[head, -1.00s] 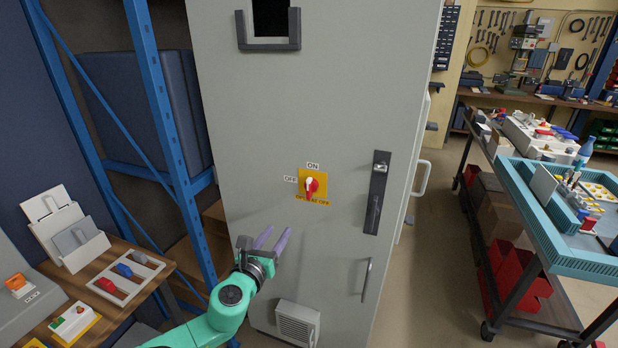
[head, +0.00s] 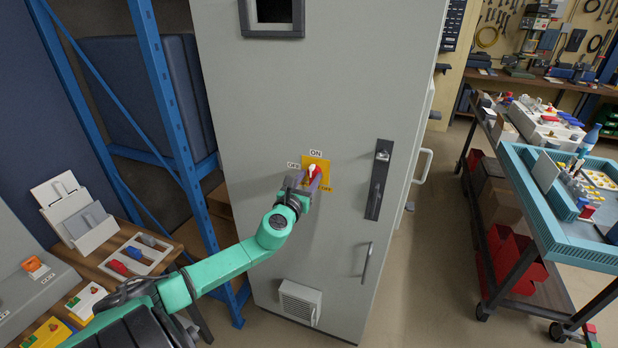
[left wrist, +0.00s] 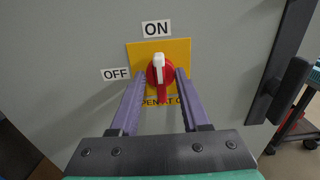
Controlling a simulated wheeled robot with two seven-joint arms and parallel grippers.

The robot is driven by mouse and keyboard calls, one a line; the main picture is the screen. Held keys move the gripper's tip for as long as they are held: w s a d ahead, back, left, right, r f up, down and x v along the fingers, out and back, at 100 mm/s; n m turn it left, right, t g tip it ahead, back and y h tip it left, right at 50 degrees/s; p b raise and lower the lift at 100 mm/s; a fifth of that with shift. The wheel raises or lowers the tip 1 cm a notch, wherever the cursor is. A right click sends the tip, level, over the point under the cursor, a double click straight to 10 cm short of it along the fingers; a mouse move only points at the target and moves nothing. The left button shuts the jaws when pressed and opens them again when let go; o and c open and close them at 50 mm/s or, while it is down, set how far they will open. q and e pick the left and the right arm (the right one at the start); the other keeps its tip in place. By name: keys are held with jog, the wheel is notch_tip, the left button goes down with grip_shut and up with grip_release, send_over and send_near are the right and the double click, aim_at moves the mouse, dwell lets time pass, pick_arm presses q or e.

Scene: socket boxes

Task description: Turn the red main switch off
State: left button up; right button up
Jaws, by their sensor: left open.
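The red main switch (head: 314,171) sits on a yellow plate (head: 322,162) on the grey cabinet door. In the left wrist view, the red knob (left wrist: 160,73) has a white pointer standing upright toward the ON label (left wrist: 156,28). The OFF label (left wrist: 115,74) is to its left. My left gripper (head: 311,179) is open at the switch, with one purple finger on each side of the knob. I cannot tell whether the fingers touch it. The lettering on the lower plate is partly covered by the fingers. My right gripper is not in view.
A black door handle (head: 378,180) is right of the switch, and a vent box (head: 300,302) sits low on the cabinet. A blue rack (head: 165,110) and a wooden bench with switches (head: 128,258) stand left. A loaded cart (head: 540,215) stands right.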

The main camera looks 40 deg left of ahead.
pick_arm(q)
jog(key=shift+c, duration=0.3)
grip_shut()
jog(key=shift+n, duration=0.3)
jog(key=n+b, duration=0.1)
jog(key=n, duration=0.2)
jog(key=shift+a+f+b, duration=0.1)
jog(key=shift+b, duration=0.25)
jog(key=n, duration=0.7)
jog(key=n+b, duration=0.1)
jog(key=n, duration=0.6)
jog(key=shift+a+f, duration=0.2)
jog(key=shift+n, duration=0.3)
